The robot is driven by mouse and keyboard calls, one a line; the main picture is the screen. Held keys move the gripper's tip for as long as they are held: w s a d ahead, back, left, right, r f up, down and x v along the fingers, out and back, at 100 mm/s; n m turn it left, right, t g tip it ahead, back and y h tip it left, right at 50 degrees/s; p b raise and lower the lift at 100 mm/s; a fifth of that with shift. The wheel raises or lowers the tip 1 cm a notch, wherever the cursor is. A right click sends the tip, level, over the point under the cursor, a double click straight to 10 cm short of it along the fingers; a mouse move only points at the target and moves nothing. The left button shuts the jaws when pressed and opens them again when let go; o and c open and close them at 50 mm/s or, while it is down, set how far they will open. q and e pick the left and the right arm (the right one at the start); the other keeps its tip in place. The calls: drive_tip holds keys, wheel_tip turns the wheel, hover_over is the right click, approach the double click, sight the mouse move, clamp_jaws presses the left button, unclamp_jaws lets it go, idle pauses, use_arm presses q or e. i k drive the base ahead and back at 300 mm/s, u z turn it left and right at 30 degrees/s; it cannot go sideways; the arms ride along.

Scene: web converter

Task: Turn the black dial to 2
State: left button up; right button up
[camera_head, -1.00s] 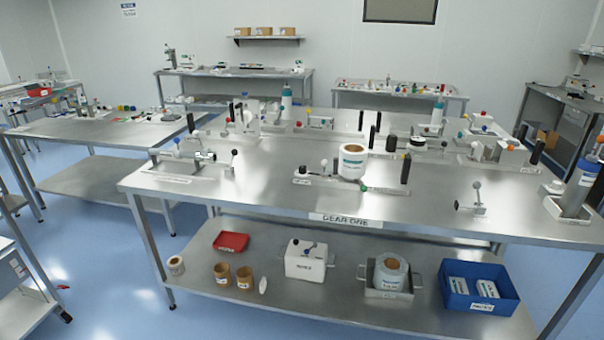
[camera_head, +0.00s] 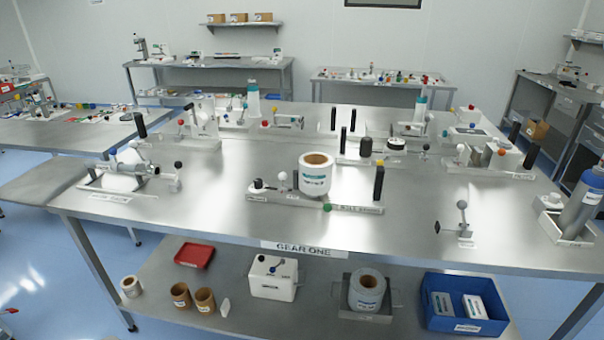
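A short black cylinder (camera_head: 366,147), which may be the black dial, stands near the middle of the large metal table, behind the big white roll. A low grey-white piece with a dark top (camera_head: 396,143) sits just right of it. Any numbers or pointer mark are too small to read, so I cannot tell the dial's setting. Neither of my grippers is in view.
The metal table (camera_head: 400,220) carries several fixtures, including a white roll (camera_head: 316,175), a grey cylinder (camera_head: 580,205) and a small lever stand (camera_head: 460,222). Its front edge bears a "GEAR ONE" label (camera_head: 302,249). A blue bin (camera_head: 464,303) is on the lower shelf.

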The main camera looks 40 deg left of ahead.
sight(258, 182)
drive_tip(key=u, duration=0.3)
drive_tip(key=i, duration=0.8)
drive_tip(key=u, duration=0.6)
